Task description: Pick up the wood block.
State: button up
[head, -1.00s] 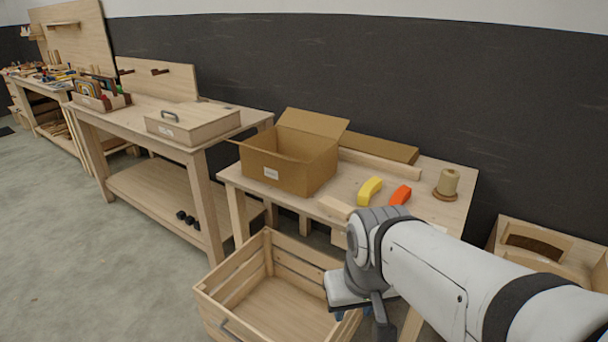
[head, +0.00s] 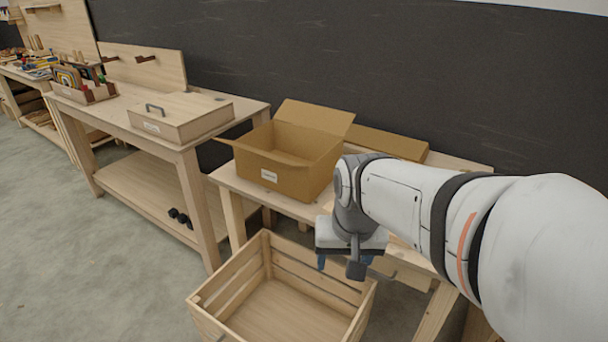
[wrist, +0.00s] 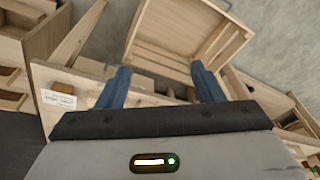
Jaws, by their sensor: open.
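My gripper (head: 344,264) is open and points down in front of the work table's front edge, above the back right side of the slatted crate. In the wrist view its two blue fingers (wrist: 161,72) are spread apart, with nothing clearly held between them. The wood block is not clearly visible now. My arm covers most of the tabletop where a pale block lay near the front edge. Pale wooden shapes show between and below the fingers in the wrist view, but I cannot tell whether one is the block.
An open cardboard box (head: 290,180) stands on the table's left part. The slatted wooden crate (head: 222,311) is on the floor, empty. A second bench (head: 118,112) to the left carries a lidded wooden box (head: 182,121). Grey floor is clear at the left.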

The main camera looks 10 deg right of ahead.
jog(key=shift+o, duration=0.9)
jog(key=w+d+r+m+p, duration=0.1)
jog(key=w+d+m, duration=0.1)
jog(key=w+m, duration=0.5)
jog(key=w, duration=0.5)
jog(key=shift+d+g, duration=0.35)
jog(key=shift+g, duration=0.05)
jog(key=w+d+f+m, duration=0.3)
jog(key=w+f+m, duration=0.1)
jog(key=w+m, duration=0.2)
jog(key=w+d+f+m+g+p, duration=0.1)
jog(key=w+d+f+m, duration=0.2)
jog(key=w, duration=0.6)
jog(key=w+d+f+m+p, duration=0.1)
jog(key=w+d+f+m, duration=0.3)
jog(key=m, duration=0.5)
jog(key=shift+w+f+g, duration=0.15)
jog(key=shift+w+f, duration=0.45)
jog(key=shift+w, duration=0.3)
jog(key=shift+w+f+g, duration=0.15)
jog(key=shift+w+f, duration=0.45)
jog(key=shift+w, duration=0.25)
jog(key=shift+w+d+f+m, duration=0.2)
jog(key=shift+f+m, duration=0.2)
jog(key=shift+f, duration=0.3)
notch_tip(320, 180, down, 7)
jog(key=shift+a+p, duration=0.15)
jog(key=shift+p, duration=0.85)
jog(key=shift+c, duration=0.3)
jog(key=c, duration=1.1)
